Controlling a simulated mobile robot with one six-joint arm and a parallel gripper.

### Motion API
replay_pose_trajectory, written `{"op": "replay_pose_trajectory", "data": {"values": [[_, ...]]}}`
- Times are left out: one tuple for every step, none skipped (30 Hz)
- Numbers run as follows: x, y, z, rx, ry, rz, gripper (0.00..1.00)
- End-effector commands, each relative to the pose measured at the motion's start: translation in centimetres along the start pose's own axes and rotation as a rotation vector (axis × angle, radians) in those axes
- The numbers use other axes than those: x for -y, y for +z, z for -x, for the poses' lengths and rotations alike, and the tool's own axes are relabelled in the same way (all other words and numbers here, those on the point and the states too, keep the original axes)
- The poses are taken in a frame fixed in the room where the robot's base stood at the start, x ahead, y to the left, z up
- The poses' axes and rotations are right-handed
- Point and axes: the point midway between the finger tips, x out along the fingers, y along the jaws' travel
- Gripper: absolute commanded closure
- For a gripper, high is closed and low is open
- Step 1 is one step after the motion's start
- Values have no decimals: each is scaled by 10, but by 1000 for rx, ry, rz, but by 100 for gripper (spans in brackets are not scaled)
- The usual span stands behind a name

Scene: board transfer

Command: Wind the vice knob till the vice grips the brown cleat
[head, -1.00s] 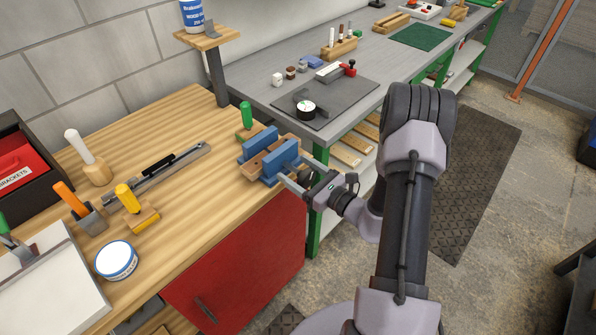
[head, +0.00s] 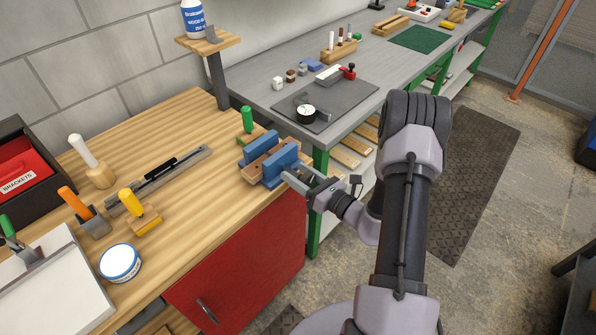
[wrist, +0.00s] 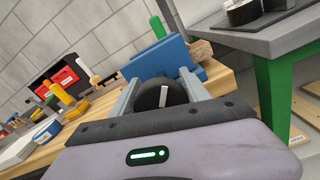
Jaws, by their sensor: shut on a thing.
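The vice has two blue jaws (head: 281,163) and sits at the right front corner of the wooden bench. The brown cleat (head: 257,163) stands between the jaws, partly hidden by the front one. I cannot tell whether both jaws touch it. In the wrist view a brown end (wrist: 201,48) shows beyond the blue jaw. My gripper (head: 290,176) is at the front of the vice. It is shut on the vice knob (wrist: 152,97), which is round and black with a white mark. One finger is on each side of the knob.
A green-handled tool (head: 247,119) stands just behind the vice. The grey bench (head: 250,92) with a dark mat stands behind on the right.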

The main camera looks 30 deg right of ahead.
Motion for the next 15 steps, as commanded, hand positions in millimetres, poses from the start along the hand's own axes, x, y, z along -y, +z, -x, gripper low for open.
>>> {"op": "replay_pose_trajectory", "data": {"values": [[-1,2,0,-2,0,-39,86],[-1,2,0,-2,0,-65,86],[0,1,0,-2,0,-100,86],[0,1,0,-3,0,-126,86],[0,1,0,-3,0,-150,86],[0,1,0,-2,0,-182,86],[0,1,0,-2,1,-205,86],[0,1,0,-2,1,-229,86],[0,1,0,-3,1,-259,86],[1,0,0,-3,1,-280,86],[1,0,0,-2,1,-300,86],[1,0,0,-2,1,-326,86],[1,0,0,-2,1,-344,86],[1,0,0,-2,0,-362,86],[1,0,0,-2,0,-384,86]]}}
